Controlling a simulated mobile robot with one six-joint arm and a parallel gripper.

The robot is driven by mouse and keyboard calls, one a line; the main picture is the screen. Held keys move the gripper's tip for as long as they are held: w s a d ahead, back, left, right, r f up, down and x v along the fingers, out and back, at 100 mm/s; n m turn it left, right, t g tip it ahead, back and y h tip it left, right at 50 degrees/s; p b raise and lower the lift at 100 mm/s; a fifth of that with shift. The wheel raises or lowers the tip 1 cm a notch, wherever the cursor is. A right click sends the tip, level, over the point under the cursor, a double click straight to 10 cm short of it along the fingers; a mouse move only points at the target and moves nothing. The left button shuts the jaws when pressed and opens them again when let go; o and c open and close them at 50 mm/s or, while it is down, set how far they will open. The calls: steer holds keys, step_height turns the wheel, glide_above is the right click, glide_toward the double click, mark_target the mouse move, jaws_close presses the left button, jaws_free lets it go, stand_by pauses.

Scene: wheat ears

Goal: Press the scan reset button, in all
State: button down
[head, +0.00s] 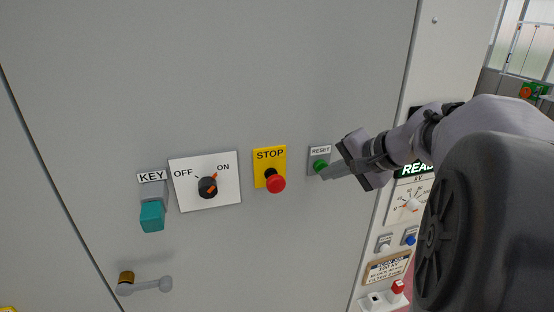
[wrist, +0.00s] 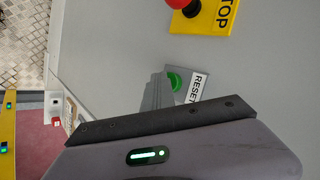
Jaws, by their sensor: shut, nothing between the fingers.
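The green reset button (head: 320,166) sits on a small grey plate under a RESET label (head: 320,151) on the grey cabinet door. It also shows in the wrist view (wrist: 175,82), partly hidden by my fingers. My gripper (head: 324,175) is shut and empty, with its fingertips just beside and slightly below the button in the head view. In the wrist view the fingertips (wrist: 158,78) overlap the button's edge. I cannot tell whether they touch it.
Left of it are a red STOP button (head: 276,184) on a yellow plate, an OFF/ON rotary switch (head: 208,187) and a teal key (head: 152,216). A control panel with a dial (head: 412,204) is at right, partly behind my arm.

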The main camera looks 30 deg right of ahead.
steer(key=shift+s+a, duration=0.15)
steer(key=shift+s, duration=0.55)
steer(key=shift+s+a+b, duration=0.2)
steer(key=shift+s+b, duration=0.15)
steer(key=shift+s, duration=0.45)
steer(key=shift+s+a+b, duration=0.2)
steer(key=shift+s+b, duration=0.1)
steer(key=shift+s, duration=0.5)
steer(key=shift+s+a+b, duration=0.2)
steer(key=shift+s+b, duration=0.15)
steer(key=shift+s, duration=0.45)
steer(key=shift+f, duration=0.1)
